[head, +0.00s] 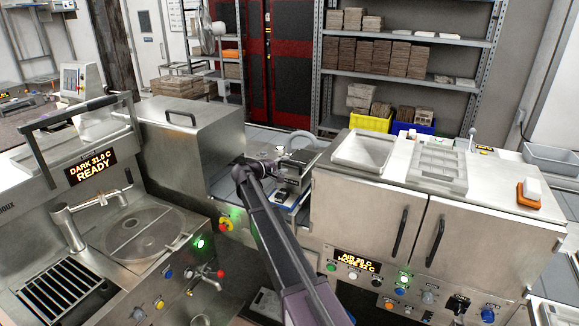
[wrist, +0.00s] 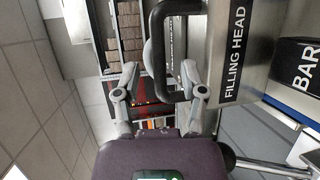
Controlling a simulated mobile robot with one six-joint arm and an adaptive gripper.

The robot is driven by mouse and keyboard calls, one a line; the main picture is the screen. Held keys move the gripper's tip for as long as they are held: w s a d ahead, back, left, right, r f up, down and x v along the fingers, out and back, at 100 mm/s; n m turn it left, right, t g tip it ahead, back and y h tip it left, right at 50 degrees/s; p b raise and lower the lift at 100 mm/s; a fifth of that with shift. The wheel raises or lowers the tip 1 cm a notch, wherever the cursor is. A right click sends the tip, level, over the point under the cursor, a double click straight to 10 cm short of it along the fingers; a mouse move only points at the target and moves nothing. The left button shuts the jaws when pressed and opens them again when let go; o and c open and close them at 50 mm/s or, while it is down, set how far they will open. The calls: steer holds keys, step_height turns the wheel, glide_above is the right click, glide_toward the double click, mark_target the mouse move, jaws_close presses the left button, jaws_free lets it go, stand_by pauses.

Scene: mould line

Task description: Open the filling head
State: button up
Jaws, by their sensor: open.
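In the wrist view, the filling head (wrist: 237,60) is a steel panel with a black "FILLING HEAD" label, at the upper right. Its black loop handle (wrist: 157,45) sticks out to the left of the panel. My gripper (wrist: 160,75) is open, with one finger on each side of the picture's middle. The lower part of the handle shows between the fingers, close to the right one. I cannot tell whether they touch. In the head view, my arm reaches the small steel machine (head: 292,172) in the middle; my arm hides part of it, and the fingers are hard to make out.
A steel hood (head: 190,140) stands left of my arm's end. A steel cabinet (head: 378,212) with two black handles stands to the right. A black block marked "BAR" (wrist: 297,70) lies beyond the panel in the wrist view. Shelves (head: 400,75) stand behind.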

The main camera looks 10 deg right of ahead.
mark_target(288, 163)
steer(key=shift+x, duration=1.6)
jaws_close()
